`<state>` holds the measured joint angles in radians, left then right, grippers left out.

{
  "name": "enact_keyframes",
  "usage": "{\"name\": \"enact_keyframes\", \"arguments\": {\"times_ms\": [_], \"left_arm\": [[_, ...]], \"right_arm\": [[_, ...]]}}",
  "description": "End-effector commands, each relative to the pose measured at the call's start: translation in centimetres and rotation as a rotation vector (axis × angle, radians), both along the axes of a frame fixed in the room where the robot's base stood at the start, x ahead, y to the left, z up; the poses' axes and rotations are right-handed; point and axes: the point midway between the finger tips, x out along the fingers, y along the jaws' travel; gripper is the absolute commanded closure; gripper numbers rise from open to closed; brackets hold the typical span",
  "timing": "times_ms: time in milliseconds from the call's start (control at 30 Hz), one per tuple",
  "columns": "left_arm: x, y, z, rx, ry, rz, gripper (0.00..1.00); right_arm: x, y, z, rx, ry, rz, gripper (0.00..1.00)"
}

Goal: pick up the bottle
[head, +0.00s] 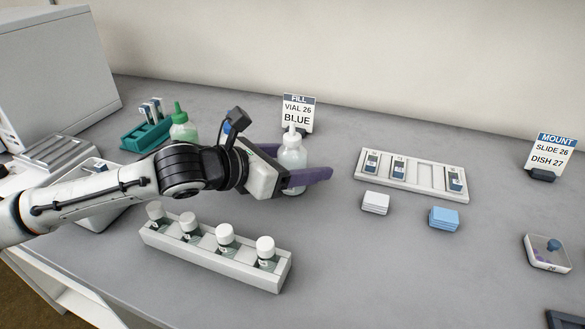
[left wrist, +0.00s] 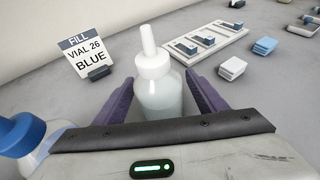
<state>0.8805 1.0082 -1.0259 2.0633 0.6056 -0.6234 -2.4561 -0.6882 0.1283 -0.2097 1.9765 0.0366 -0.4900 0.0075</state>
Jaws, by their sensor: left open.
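A clear bottle with a white nozzle cap (head: 292,152) stands upright on the grey table, in front of the sign reading FILL VIAL 26 BLUE (head: 299,113). My left gripper (head: 305,180) is open around it, with one purple finger on each side. In the left wrist view the bottle (left wrist: 158,92) stands between the two fingers (left wrist: 165,95), and its lower part is hidden behind the gripper body. A green-capped bottle (head: 183,127) stands behind my left arm. My right gripper is not in view.
A rack of white-capped vials (head: 212,255) lies in front of my left arm. A slide tray (head: 425,178), white stack (head: 375,203) and blue stack (head: 443,218) lie to the right. A blue-capped bottle (left wrist: 22,135) is close at left in the wrist view. The front middle table is clear.

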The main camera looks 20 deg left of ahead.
Motion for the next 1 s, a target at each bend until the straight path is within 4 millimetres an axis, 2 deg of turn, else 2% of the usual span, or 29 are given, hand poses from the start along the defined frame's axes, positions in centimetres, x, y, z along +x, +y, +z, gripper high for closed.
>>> {"name": "enact_keyframes", "arguments": {"times_ms": [133, 367, 667, 867, 1000], "left_arm": [[1.0, -0.6, -0.5, -0.001, 0.000, 0.000, 0.35], [1.0, -0.7, -0.5, 0.000, 0.000, 0.000, 0.35], [1.0, -0.7, -0.5, 0.000, 0.000, 0.000, 0.86], [1.0, -0.7, -0.4, -0.001, -0.003, 0.000, 0.87], [1.1, -0.7, 0.8, -0.001, -0.005, -0.001, 0.87]], "right_arm": [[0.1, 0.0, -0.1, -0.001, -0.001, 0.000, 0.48], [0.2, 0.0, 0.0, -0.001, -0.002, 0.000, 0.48], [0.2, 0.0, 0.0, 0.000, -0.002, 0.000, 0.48], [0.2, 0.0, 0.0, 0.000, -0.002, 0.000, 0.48], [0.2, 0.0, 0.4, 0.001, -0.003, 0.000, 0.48]]}}
